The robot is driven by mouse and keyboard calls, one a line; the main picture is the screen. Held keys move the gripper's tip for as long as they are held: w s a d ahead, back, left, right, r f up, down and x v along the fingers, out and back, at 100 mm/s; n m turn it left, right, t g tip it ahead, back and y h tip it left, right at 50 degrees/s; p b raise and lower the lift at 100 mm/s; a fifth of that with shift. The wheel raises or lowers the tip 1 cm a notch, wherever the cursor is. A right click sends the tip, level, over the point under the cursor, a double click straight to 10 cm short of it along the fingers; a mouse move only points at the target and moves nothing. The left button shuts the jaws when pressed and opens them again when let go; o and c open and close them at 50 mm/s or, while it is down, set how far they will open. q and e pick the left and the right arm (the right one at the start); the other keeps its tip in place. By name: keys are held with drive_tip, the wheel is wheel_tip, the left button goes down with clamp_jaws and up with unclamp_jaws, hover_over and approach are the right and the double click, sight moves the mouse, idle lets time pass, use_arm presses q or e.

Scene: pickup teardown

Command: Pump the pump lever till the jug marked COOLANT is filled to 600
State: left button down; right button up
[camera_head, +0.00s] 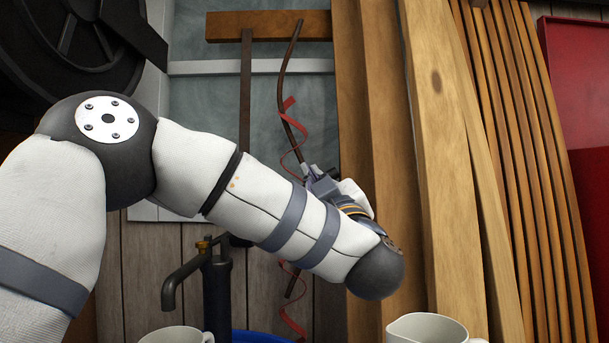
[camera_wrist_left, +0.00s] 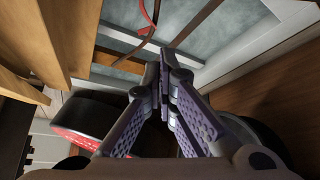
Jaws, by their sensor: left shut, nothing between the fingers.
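A dark pump (camera_head: 216,290) with a spout (camera_head: 182,280) stands at the bottom of the head view. A straight dark bar (camera_head: 246,95) rises above it; my arm hides where it meets the pump. The left jug (camera_head: 176,336) shows only its rim, under the spout; another white jug (camera_head: 432,330) is at the bottom right. No COOLANT mark or fill level is visible. My left gripper (camera_head: 322,185) is partly hidden behind my own forearm. In the left wrist view, its fingers (camera_wrist_left: 165,62) are shut and empty, near the dark rods.
A thin bent rod (camera_head: 285,90) with a red ribbon (camera_head: 292,125) hangs close to my left gripper. Tall wooden planks (camera_head: 430,150) stand to the right. A blue container (camera_head: 262,337) shows at the bottom. A red panel (camera_head: 580,90) is at the far right.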

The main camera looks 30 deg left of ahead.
use_arm(q)
drive_tip(key=w+a+r, duration=0.1)
drive_tip(key=w+a, duration=0.3)
drive_tip(key=w, duration=0.3)
drive_tip(key=shift+a, duration=0.4)
